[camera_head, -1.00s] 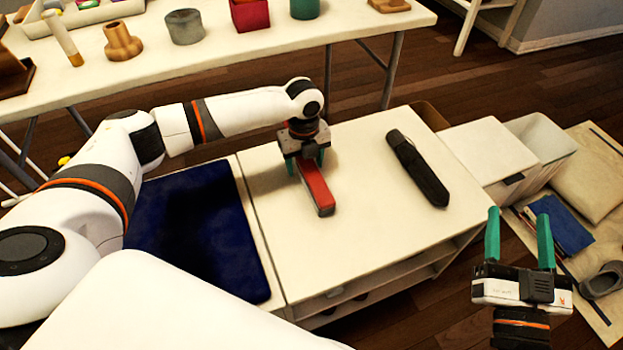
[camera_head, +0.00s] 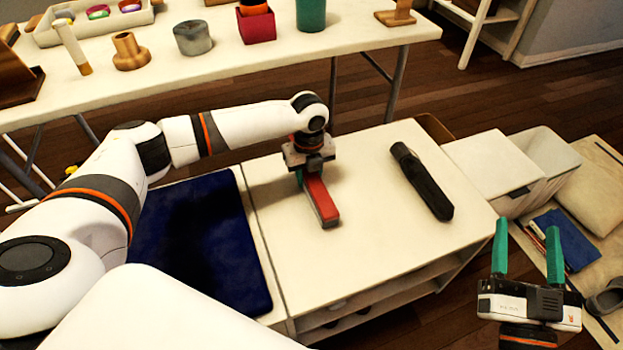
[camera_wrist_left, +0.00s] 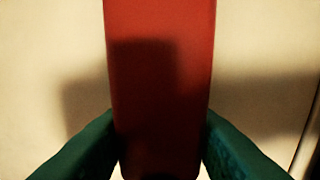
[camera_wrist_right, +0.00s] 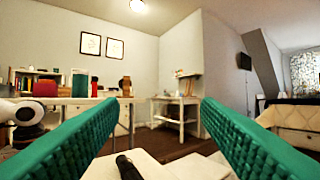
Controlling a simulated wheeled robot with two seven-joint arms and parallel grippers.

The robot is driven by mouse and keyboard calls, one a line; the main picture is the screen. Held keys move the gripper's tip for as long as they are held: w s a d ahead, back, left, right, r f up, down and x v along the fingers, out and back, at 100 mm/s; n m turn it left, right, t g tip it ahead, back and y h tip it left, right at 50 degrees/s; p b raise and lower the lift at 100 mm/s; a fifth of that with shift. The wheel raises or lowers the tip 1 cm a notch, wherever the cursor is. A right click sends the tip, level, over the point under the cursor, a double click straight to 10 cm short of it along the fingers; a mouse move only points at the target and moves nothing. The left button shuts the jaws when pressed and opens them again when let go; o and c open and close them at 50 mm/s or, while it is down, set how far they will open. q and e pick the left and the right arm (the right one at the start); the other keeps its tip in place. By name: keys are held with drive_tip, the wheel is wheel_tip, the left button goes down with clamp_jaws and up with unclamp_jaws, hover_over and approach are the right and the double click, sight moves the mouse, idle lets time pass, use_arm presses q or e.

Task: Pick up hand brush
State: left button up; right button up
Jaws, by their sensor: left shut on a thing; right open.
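The hand brush (camera_head: 321,201) is a long red block with a grey lower part, on the white cabinet top (camera_head: 362,223). My left gripper (camera_head: 310,172) points down over its far end and is shut on it. In the left wrist view the red top of the hand brush (camera_wrist_left: 160,70) runs between the two green fingers (camera_wrist_left: 160,150), which touch its sides. I cannot tell whether its underside is clear of the cabinet top. My right gripper (camera_head: 528,250) is open and empty, off the cabinet's right side; its green fingers also show in the right wrist view (camera_wrist_right: 158,115).
A black elongated object (camera_head: 422,181) lies right of the brush. A dark blue cloth (camera_head: 200,240) lies to the left. A long white table (camera_head: 270,63) with cups and boxes stands behind. White bins (camera_head: 492,170) stand at the right. The cabinet's front middle is clear.

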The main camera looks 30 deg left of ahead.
use_arm(q)
wheel_tip(320, 180, up, 5)
drive_tip(key=shift+f+p, duration=0.1)
drive_tip(key=shift+p, duration=0.9)
wheel_tip(320, 180, up, 4)
drive_tip(key=shift+r+p, duration=0.15)
drive_tip(key=shift+p, duration=0.6)
drive_tip(key=shift+r, duration=0.45)
use_arm(e)
drive_tip(key=s+d+f+g+h, duration=0.1)
drive_tip(key=s+f+g, duration=0.1)
drive_tip(key=f+g, duration=0.3)
drive_tip(key=s+d+f+g+h, duration=0.1)
drive_tip(key=d+f+g+h, duration=0.1)
drive_tip(key=f+g, duration=0.3)
drive_tip(key=shift+s+f, duration=0.4)
drive_tip(key=shift+f, duration=1.15)
